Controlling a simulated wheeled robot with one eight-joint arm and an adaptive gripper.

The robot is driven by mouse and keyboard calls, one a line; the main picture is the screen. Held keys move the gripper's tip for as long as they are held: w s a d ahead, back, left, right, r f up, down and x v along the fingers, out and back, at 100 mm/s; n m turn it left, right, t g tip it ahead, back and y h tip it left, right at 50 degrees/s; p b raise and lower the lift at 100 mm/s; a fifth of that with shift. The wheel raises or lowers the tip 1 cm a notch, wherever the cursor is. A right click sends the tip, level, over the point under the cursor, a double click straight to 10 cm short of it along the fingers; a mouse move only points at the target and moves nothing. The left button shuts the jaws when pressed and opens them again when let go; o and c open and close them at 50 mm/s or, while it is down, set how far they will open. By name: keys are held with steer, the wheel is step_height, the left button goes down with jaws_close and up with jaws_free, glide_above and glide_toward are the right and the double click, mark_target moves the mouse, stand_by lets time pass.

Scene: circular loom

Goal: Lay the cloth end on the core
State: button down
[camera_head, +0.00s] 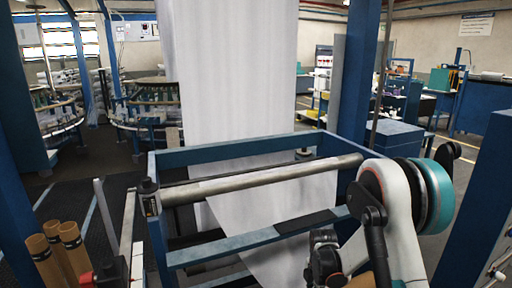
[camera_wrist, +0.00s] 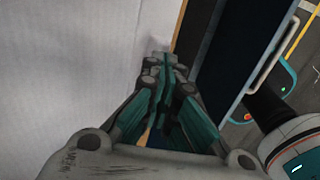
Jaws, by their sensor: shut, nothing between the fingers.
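A wide white cloth (camera_head: 232,80) hangs from above, passes behind a long pale bar (camera_head: 262,181) in a blue frame, and its lower part (camera_head: 285,245) slants down to the bottom edge. Its lower end is out of view. In the wrist view the cloth (camera_wrist: 70,60) fills the left side, close beside my gripper (camera_wrist: 168,68). My gripper's teal fingers are together and hold nothing. In the head view my arm reaches down at the right front; its fingertips are not clearly seen. I cannot tell which part is the core on the machine.
Several brown cardboard tubes (camera_head: 72,245) stand at the lower left beside a red knob (camera_head: 86,279). The blue frame's front rail (camera_head: 250,241) crosses below the bar. Blue posts (camera_head: 354,65) stand to the right of the cloth. A dark panel lies right of my fingers.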

steer(key=shift+r, duration=0.1)
steer(key=shift+r+p, duration=1.4)
steer(key=shift+r, duration=1.5)
steer(key=shift+r, duration=0.2)
steer(key=s+r+m+t, duration=0.2)
steer(key=s+r+m, duration=0.3)
steer(key=r, duration=0.6)
steer(key=s+r+m+t, duration=0.1)
steer(key=s+r+m, duration=0.4)
steer(key=r, duration=0.6)
steer(key=s+r+m+t, duration=0.2)
steer(key=s+r+m, duration=0.1)
steer(key=s+m, duration=0.3)
steer(key=s+r+m+t, duration=0.2)
steer(key=s+m, duration=0.4)
steer(key=s, duration=0.5)
steer(key=shift+s+r, duration=0.2)
steer(key=shift+r, duration=0.7)
